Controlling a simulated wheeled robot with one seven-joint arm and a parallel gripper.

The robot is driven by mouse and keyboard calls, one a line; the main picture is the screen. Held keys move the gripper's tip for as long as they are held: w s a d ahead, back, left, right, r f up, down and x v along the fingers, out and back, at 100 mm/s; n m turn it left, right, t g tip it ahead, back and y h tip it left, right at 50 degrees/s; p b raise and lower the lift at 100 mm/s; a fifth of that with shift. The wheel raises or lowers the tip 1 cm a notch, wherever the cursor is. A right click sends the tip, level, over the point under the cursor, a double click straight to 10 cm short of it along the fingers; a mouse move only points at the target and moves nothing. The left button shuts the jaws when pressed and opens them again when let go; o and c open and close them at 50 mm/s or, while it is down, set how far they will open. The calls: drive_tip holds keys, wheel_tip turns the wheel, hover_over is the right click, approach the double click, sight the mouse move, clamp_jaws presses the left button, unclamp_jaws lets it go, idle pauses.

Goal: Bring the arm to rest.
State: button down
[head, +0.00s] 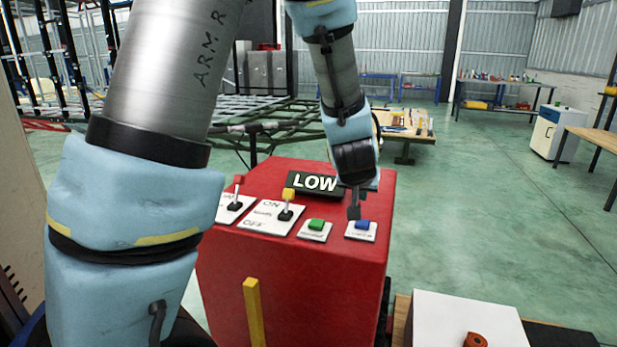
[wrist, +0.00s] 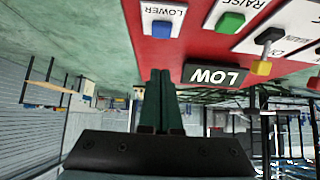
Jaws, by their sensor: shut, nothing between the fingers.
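My arm reaches over a red control box (head: 300,270) in the head view. My gripper (head: 354,211) points down by the blue button (head: 362,225) at the box's right side. In the wrist view my gripper (wrist: 161,73) has its two dark fingers together with nothing between them. That view, upside down, shows the blue button (wrist: 162,28), labelled LOWER, apart from the fingertips. The green button (head: 316,224), labelled RAISE in the wrist view, is to its left. A dark display (head: 315,183) reads LOW.
A yellow-knobbed ON/OFF switch (head: 288,195) and a red-knobbed switch (head: 238,181) stand up on the box top. A wooden table (head: 405,125) with small items is behind the box. A white-topped block (head: 465,320) stands front right. The green floor (head: 490,200) to the right is open.

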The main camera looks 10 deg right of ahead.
drive_tip(key=s+a+n+g+y, duration=0.2)
drive_tip(key=s+a, duration=0.3)
drive_tip(key=a, duration=1)
drive_tip(key=s+a+f+n+g+y+p, duration=0.1)
drive_tip(key=s+a+g, duration=0.3)
drive_tip(key=a, duration=1.1)
drive_tip(key=shift+s+a+f+n+y, duration=0.2)
drive_tip(key=shift+s+a+n+y, duration=0.2)
drive_tip(key=shift+s+n+y, duration=0.3)
drive_tip(key=shift+w, duration=0.2)
